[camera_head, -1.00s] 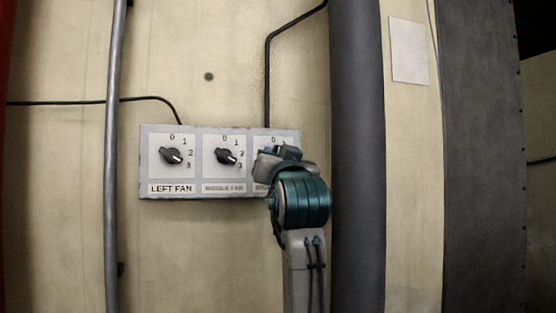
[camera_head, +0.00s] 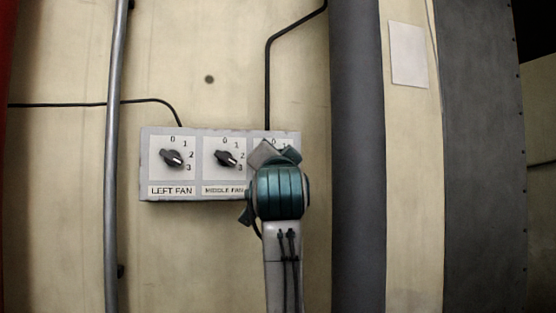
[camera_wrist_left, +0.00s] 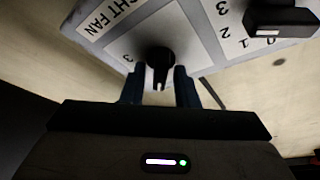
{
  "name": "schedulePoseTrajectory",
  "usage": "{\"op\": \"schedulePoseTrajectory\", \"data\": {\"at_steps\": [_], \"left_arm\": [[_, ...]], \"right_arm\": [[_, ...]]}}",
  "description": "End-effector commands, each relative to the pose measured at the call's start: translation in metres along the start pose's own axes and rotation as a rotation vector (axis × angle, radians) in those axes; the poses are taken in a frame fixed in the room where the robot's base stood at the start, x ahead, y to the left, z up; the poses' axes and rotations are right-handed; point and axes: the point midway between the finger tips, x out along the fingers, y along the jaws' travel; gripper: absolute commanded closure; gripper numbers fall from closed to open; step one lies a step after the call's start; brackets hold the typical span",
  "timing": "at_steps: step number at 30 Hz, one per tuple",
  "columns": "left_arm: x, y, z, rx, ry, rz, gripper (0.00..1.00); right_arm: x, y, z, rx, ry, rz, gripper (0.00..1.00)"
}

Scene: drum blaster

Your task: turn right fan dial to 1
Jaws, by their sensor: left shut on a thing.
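A grey control box (camera_head: 220,197) on the wall carries three black dials, each with a number scale. The left fan dial (camera_head: 172,157) and middle fan dial (camera_head: 226,158) show clearly. In the head view my left gripper (camera_head: 275,156) covers the right fan dial and most of its panel; only its 0 shows above. In the left wrist view, the right fan dial (camera_wrist_left: 159,60) sits between the two fingers of my left gripper (camera_wrist_left: 158,85), which is shut on it. A 3 is printed beside it. The number that its pointer marks is not clear.
A thick dark pipe (camera_head: 357,160) runs vertically just right of the box. A thin grey pipe (camera_head: 113,180) stands to its left. Black cables (camera_head: 267,80) enter the box from above.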

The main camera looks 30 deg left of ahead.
Motion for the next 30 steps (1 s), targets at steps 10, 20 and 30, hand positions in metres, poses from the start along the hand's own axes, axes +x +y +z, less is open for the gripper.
{"op": "schedulePoseTrajectory", "data": {"at_steps": [10,20,30], "left_arm": [[0.0,0.0,0.0,0.0,-0.001,0.001,0.65],[-0.003,0.001,0.001,-0.002,0.0,0.0,0.65],[-0.061,0.005,0.004,-0.008,0.005,0.002,0.65]], "right_arm": [[0.0,0.0,0.0,0.0,0.0,0.0,1.0],[0.003,0.0,0.0,0.0,0.0,0.0,1.0],[0.041,-0.002,0.004,0.0,0.0,0.001,1.0]]}}
